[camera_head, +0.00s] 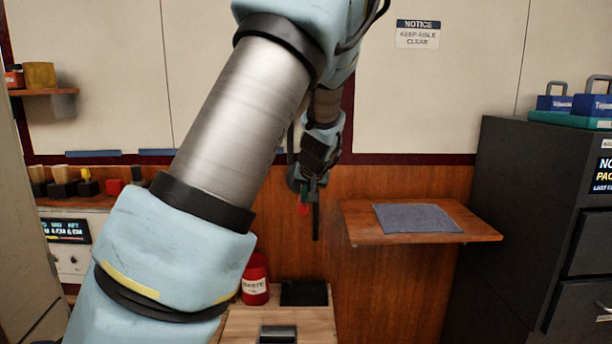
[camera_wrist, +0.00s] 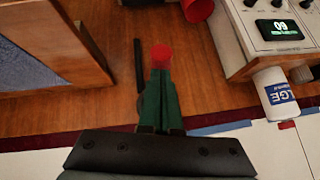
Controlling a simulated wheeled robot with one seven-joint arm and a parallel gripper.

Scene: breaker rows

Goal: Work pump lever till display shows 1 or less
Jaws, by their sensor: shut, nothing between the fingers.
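My gripper (camera_head: 304,192) hangs pointing down in front of the wood-panelled wall. Its green fingers (camera_wrist: 158,104) are shut, with nothing visibly held between them. A red tip (camera_wrist: 161,56) shows at the finger ends in the wrist view, and the red (camera_head: 304,209) also shows just below the gripper in the head view. A dark upright bar (camera_head: 316,216) stands close beside it; it also shows in the wrist view (camera_wrist: 138,66). I cannot tell whether either belongs to the pump lever. A small display (camera_wrist: 279,29) on a pale console shows digits, inverted, perhaps 09.
A wooden shelf (camera_head: 360,231) with a grey cloth (camera_head: 417,218) juts out on the right. A red can (camera_head: 255,282) and a black block (camera_head: 304,293) stand on a low wooden top. A dark cabinet (camera_head: 520,220) stands farther right. My arm covers the middle left.

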